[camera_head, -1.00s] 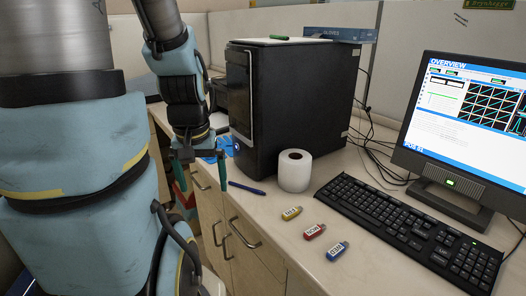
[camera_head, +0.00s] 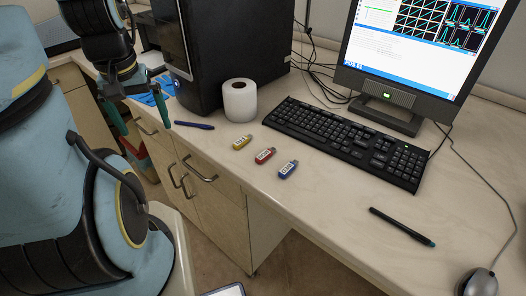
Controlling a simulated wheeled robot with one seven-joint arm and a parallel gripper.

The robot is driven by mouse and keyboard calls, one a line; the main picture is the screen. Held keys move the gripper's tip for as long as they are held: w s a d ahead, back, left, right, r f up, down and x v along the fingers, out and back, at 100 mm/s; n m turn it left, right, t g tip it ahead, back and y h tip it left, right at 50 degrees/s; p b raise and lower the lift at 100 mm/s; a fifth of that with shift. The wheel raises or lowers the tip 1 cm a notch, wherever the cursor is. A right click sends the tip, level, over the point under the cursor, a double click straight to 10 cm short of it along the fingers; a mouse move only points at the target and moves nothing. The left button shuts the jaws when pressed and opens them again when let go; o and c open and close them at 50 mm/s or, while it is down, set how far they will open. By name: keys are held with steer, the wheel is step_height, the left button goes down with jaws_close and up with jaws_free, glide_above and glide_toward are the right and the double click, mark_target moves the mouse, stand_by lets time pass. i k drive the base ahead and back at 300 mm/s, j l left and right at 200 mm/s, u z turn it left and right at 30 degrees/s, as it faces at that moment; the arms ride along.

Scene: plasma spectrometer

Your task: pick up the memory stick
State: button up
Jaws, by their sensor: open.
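Three memory sticks lie in a row on the desk in the head view: a yellow one (camera_head: 242,142), a red one (camera_head: 265,155) and a blue one (camera_head: 288,169). Each has a pale label whose lettering I cannot read surely. My gripper (camera_head: 146,114) is at the upper left, by the desk's front edge, left of the sticks and apart from them. Its green fingers are spread and nothing is between them.
A black computer case (camera_head: 235,45) stands behind. The keyboard (camera_head: 345,142), monitor (camera_head: 405,60), black pen (camera_head: 402,227) and mouse (camera_head: 480,283) are to the right.

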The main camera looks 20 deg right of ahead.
mark_target(264, 156)
steer(key=k+j+u, duration=0.25)
steer(key=k+j, duration=0.15)
steer(key=j, duration=0.2)
steer(key=k+j+u, duration=0.1)
steer(key=j, duration=0.2)
steer(key=k+j+u, duration=0.15)
steer(key=j, duration=0.2)
steer(key=k, duration=0.05)
